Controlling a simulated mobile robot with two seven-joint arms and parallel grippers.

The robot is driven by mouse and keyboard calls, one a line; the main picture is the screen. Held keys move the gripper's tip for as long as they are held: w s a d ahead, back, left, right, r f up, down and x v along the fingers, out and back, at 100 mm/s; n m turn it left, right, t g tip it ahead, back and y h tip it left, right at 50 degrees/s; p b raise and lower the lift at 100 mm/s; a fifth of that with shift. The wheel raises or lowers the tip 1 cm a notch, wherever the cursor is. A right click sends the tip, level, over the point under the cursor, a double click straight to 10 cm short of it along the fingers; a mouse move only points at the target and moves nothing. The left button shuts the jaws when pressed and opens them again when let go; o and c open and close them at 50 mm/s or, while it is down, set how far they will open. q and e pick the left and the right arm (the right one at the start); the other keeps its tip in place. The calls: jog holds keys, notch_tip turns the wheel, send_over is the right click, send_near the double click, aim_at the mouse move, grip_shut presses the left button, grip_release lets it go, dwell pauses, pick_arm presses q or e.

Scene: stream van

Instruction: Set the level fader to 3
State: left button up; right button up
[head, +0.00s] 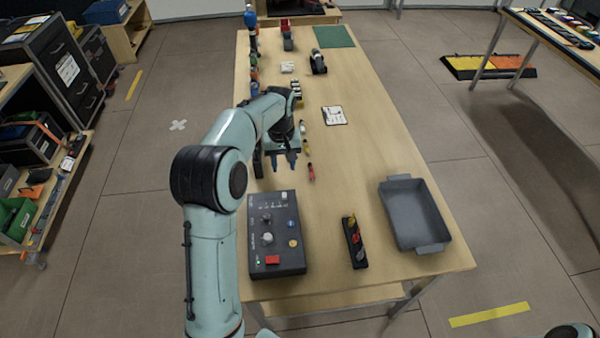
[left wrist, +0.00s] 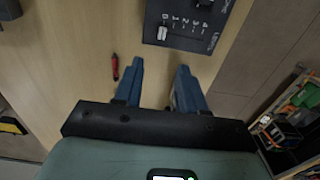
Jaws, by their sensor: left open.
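The dark control box (head: 276,262) lies near the front left of the wooden table, with knobs, coloured buttons and a numbered scale at its far end. The left wrist view shows the far part of this box (left wrist: 216,40), with the numbers 0 to 4 in a row. The pale fader cap (left wrist: 162,33) sits at the 0 end of the scale. My left gripper (head: 283,166) is open and empty, beyond the far edge of the box. In the left wrist view its fingers (left wrist: 160,68) are apart, short of the box. My right gripper is out of view.
A grey tray (head: 437,248) and a narrow black rack (head: 351,255) stand right of the box. A small red item (head: 311,173) lies close right of my left gripper and also shows in the left wrist view (left wrist: 115,68). The table's middle right is mostly clear.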

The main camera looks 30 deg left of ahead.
aim_at(284, 195)
pick_arm(q)
jog(key=f, duration=1.3)
jog(key=shift+s+f, duration=0.1)
jog(key=shift+s, duration=0.2)
jog(key=shift+s, duration=0.1)
grip_shut()
